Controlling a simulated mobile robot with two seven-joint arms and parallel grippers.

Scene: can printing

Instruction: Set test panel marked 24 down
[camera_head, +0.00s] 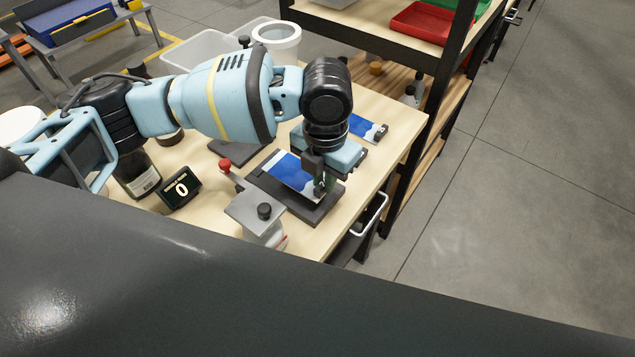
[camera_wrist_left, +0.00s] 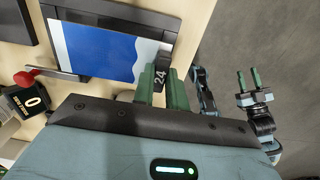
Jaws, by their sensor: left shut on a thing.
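The test panel marked 24 is a flat blue and white sheet (camera_head: 288,168) with a dark tab. It also shows in the left wrist view (camera_wrist_left: 95,50), where the tab reads 24. My left gripper (camera_head: 322,184) is shut on that tab, its green fingers (camera_wrist_left: 163,86) on either side of it. The panel lies over the dark plate of a fixture (camera_head: 318,213), roughly flat; I cannot tell whether it rests on it. My right gripper (camera_wrist_left: 248,80) shows only in the left wrist view, its two green fingers apart and empty, off the table's edge.
A red-knobbed lever (camera_head: 225,166) and a grey block with a black knob (camera_head: 262,212) stand beside the fixture. A small display (camera_head: 180,188) reads 0. Another blue and white panel (camera_head: 368,128) lies behind my gripper. Shelving (camera_head: 440,90) stands right of the table.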

